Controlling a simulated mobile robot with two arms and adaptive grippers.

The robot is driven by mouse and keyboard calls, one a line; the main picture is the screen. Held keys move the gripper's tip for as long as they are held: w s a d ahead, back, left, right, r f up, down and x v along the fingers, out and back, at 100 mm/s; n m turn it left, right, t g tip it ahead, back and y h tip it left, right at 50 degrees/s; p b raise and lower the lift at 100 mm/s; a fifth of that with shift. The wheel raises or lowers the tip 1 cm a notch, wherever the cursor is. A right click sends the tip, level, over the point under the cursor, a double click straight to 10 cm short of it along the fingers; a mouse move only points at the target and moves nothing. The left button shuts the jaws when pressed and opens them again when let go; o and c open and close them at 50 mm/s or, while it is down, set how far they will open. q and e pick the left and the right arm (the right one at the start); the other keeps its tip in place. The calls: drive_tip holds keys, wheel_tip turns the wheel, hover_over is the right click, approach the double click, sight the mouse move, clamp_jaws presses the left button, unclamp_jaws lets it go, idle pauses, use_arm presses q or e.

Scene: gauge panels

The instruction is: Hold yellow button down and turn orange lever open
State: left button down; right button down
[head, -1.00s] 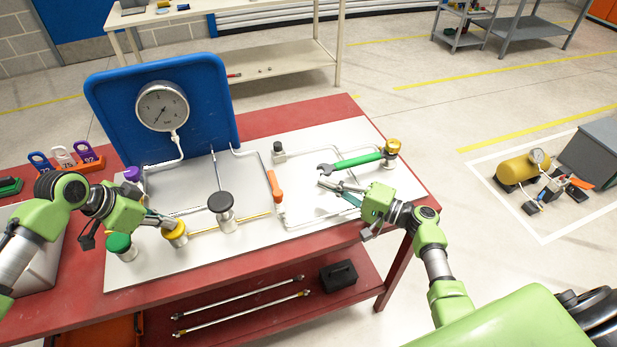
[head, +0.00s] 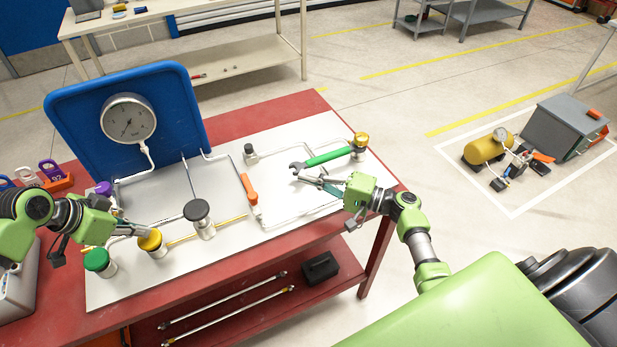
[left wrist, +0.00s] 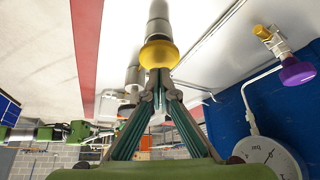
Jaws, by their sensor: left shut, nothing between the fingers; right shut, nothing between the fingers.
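The yellow button (head: 150,240) is a round cap on a pale post at the front left of the white panel (head: 130,285). My left gripper (head: 146,232) is shut with its fingertips at the yellow cap. In the left wrist view the fingertips (left wrist: 158,78) overlap the yellow button (left wrist: 160,52). I cannot tell whether it is pressed down. The orange lever (head: 249,188) points away toward the back, slightly left, on its pipe fitting. My right gripper (head: 302,177) is shut and empty, to the right of the orange lever and apart from it.
A green button (head: 97,260) and a black button (head: 197,210) flank the yellow one. A green bar with a dark forked end (head: 328,157) lies just behind my right gripper. A pressure gauge (head: 128,119) hangs on the blue board (head: 185,100). A purple knob (head: 105,188) stands at left.

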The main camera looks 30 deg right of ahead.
use_arm(q)
drive_tip(key=shift+r+p, duration=2)
drive_tip(key=shift+r, duration=0.4)
